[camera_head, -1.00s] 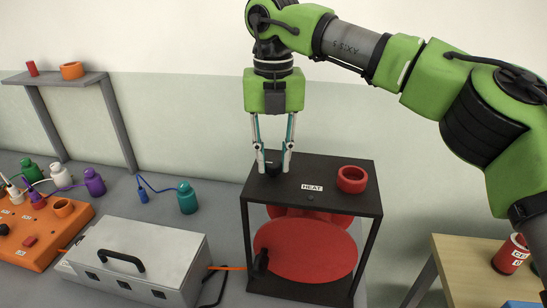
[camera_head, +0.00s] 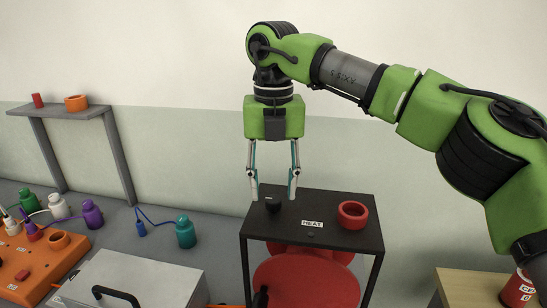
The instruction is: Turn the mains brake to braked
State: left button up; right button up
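No part in view carries a readable mains brake label. A small black knob (camera_head: 272,206) stands on the black top of a frame (camera_head: 335,235), left of a white label (camera_head: 312,224) reading HEAT. My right gripper (camera_head: 273,197) points down at the knob. Its two fingers are spread wide, one to each side of the knob, with nothing held between them. The tips appear at about the knob's height or slightly above; contact with the top cannot be told. A red disc (camera_head: 305,283) shows inside the frame, cut off by the lower edge. My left gripper is not in view.
A red ring (camera_head: 352,215) stands right of the knob on the frame's top. A grey box (camera_head: 135,275) with a black handle is at the left, near an orange panel (camera_head: 40,262). Several bottles, including a teal one (camera_head: 186,232), stand behind. A wooden table (camera_head: 470,285) is at the right.

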aim_at(274, 198)
notch_tip(274, 198, up, 10)
jog(key=shift+r, duration=0.15)
dwell(0.3)
